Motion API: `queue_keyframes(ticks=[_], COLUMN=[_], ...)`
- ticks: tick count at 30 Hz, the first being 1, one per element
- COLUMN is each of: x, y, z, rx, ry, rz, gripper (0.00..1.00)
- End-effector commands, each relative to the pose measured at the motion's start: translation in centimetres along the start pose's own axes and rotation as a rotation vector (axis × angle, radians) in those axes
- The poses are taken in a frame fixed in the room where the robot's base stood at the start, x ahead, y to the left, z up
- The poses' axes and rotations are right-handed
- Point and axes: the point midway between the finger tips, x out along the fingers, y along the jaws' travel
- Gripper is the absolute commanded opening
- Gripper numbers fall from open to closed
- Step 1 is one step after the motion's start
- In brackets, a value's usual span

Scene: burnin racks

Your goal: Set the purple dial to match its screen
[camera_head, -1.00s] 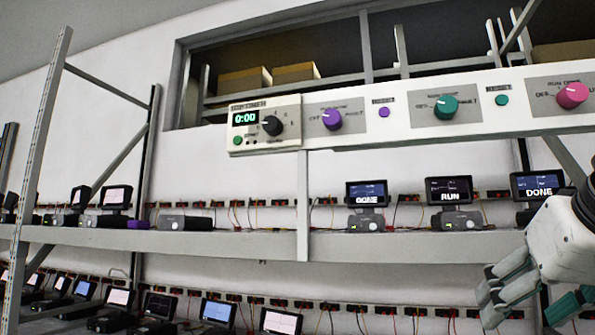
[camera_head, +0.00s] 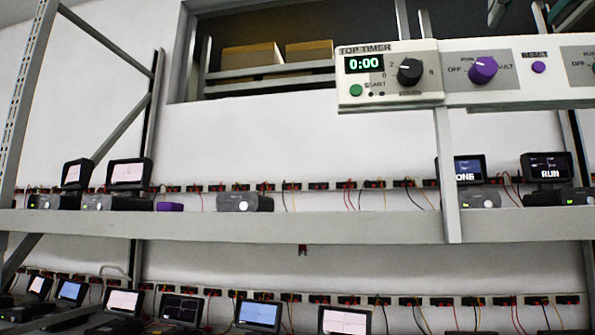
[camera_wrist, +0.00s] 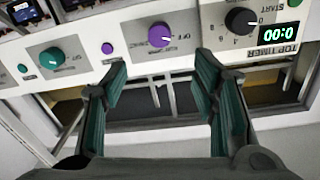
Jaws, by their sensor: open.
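The purple dial (camera_head: 483,70) sits on the white control panel at the upper right of the head view, marked OFF, RUN and FAULT. It also shows in the wrist view (camera_wrist: 160,37), which is upside down, with its white mark toward the OFF lettering. My gripper (camera_wrist: 161,78) is open and empty. Its teal fingers are apart from the dial, which shows beyond the gap between them. Below the dial in the head view is a screen (camera_head: 467,168) reading "ONE", its left part hidden by a shelf post.
A top timer (camera_head: 388,75) reading 0:00 with a black knob is left of the dial. A small purple button (camera_head: 538,67) and a teal dial (camera_wrist: 52,58) are on its other side. Another screen (camera_head: 546,166) reads RUN. The shelf (camera_head: 330,227) holds several devices.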

Motion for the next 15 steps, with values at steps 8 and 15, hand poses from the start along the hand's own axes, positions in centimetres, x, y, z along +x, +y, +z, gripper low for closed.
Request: queue_keyframes(ticks=[8, 15], x=[3.0, 7.8], y=[0.1, 0.1], z=[0.0, 0.0], rx=[0.001, 0.000], ry=[-0.002, -0.003], rz=[0.001, 0.001], gripper=[0.53, 0.53])
